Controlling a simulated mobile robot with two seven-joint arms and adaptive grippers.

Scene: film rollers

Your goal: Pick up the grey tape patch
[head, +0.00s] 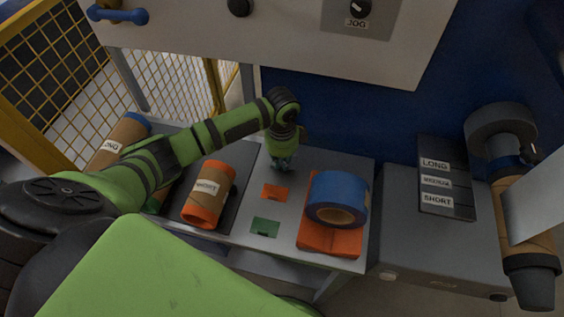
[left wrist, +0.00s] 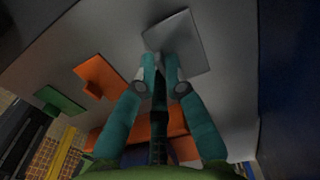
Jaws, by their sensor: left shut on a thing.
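The grey tape patch (left wrist: 184,42) shows in the left wrist view as a flat, light grey square right at my fingertips. My left gripper (left wrist: 162,62) has its teal fingers close together at the patch's near edge, shut on it. The part between the fingers is hidden. I cannot tell whether the patch still touches the table. In the head view my left gripper (head: 282,166) points down at the back of the grey table, and I cannot make out the patch there. My right gripper is not in view.
An orange patch (head: 275,192) and a green patch (head: 265,227) lie in front of the gripper. A blue tape roll (head: 322,187) sits on an orange piece (head: 330,241) to the right. A roller labelled SHORT (head: 208,187) lies left on a dark mat. A panel stands behind.

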